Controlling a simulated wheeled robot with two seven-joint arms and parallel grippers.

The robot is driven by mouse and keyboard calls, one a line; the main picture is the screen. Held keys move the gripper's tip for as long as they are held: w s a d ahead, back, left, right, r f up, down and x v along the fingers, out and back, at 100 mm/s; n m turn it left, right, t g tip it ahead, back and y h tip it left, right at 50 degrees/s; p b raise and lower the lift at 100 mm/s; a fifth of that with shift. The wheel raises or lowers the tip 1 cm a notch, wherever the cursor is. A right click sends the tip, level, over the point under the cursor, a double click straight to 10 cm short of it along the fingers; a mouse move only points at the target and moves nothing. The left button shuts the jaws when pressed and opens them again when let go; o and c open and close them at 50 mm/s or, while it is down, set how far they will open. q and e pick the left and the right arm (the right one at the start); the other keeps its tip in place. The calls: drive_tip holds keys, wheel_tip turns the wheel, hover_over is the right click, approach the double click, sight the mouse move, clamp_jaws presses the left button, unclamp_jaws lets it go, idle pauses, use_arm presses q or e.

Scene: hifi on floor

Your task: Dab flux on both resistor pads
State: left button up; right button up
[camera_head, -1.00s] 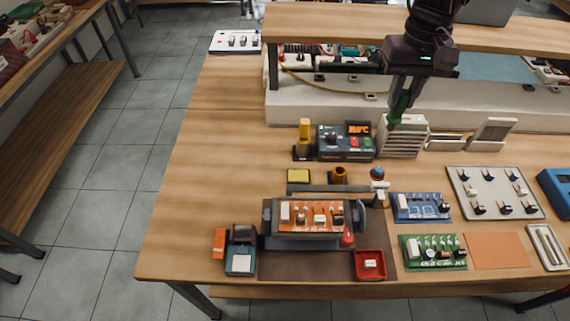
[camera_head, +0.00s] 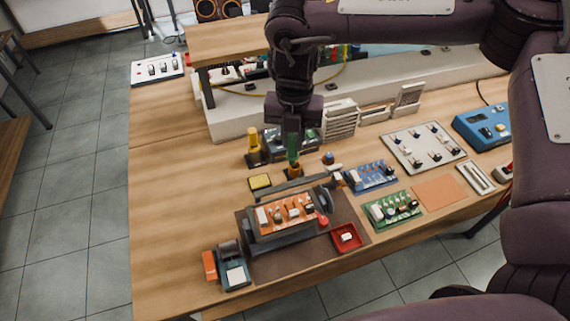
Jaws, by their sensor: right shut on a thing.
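My right gripper (camera_head: 293,128) points down over the bench and is shut on a green flux tool (camera_head: 293,147). The tool's lower end is at or just above a small amber pot (camera_head: 295,172); I cannot tell whether it is inside. An orange circuit board (camera_head: 287,212) with several small parts sits in a dark board holder (camera_head: 262,236), nearer the front edge and below the gripper in the picture. The resistor pads are too small to make out. My left gripper is not in view.
A dark station (camera_head: 311,141) stands behind the gripper, partly hidden. A yellow-handled iron (camera_head: 253,140) and a yellow sponge (camera_head: 260,181) are left of it. A red tray (camera_head: 346,237), blue board (camera_head: 372,176) and green board (camera_head: 392,209) lie right.

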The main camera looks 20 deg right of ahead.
drive_tip(key=n, duration=0.3)
drive_tip(key=s+f+n+p, duration=0.1)
drive_tip(key=n, duration=0.1)
drive_tip(key=shift+a+n, duration=0.3)
drive_tip(key=n, duration=0.3)
drive_tip(key=shift+s+a+f, duration=0.1)
drive_tip(key=shift+s+f, duration=0.05)
drive_tip(key=shift+f, duration=0.15)
drive_tip(key=s+a+f+n, duration=0.2)
drive_tip(key=f+n, duration=0.6)
drive_tip(key=n, duration=1.1)
drive_tip(key=shift+s+a, duration=0.15)
drive_tip(key=shift+s, duration=0.45)
drive_tip(key=shift+s+f+b, duration=0.1)
drive_tip(key=shift+f+b, duration=0.35)
drive_tip(key=shift+b, duration=0.25)
idle(0.8)
